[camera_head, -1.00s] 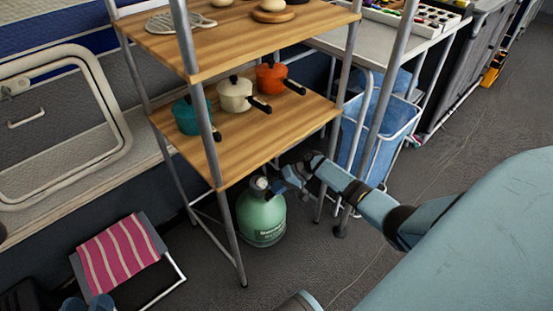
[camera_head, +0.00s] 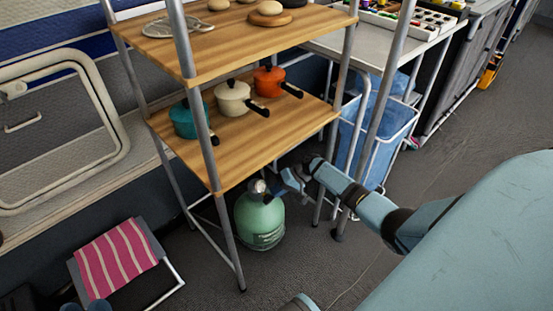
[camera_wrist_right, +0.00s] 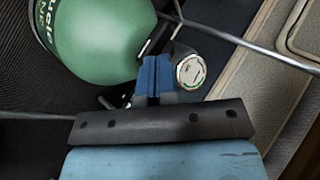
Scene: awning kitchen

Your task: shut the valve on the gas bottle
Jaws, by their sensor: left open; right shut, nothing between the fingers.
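The green gas bottle (camera_head: 259,220) stands upright on the floor under the wooden shelf unit. Its valve (camera_head: 257,187) is on top, partly in the shelf's shade. In the right wrist view the bottle (camera_wrist_right: 98,38) fills the upper left, and the valve's round pale-faced knob (camera_wrist_right: 190,72) shows beside my fingers. My right gripper (camera_head: 277,190) reaches in from the right at valve height. Its blue fingers (camera_wrist_right: 154,76) are shut together right next to the knob; I cannot tell whether they touch it. My left gripper (camera_head: 85,306) shows only as blue tips at the bottom left edge, spread apart.
Metal shelf posts (camera_head: 227,235) stand close in front of and around the bottle. The lower wooden shelf (camera_head: 235,150), holding several pots, hangs above it. A stool with a pink striped cloth (camera_head: 115,257) is at left, a blue bin (camera_head: 375,140) behind right. Floor at right is open.

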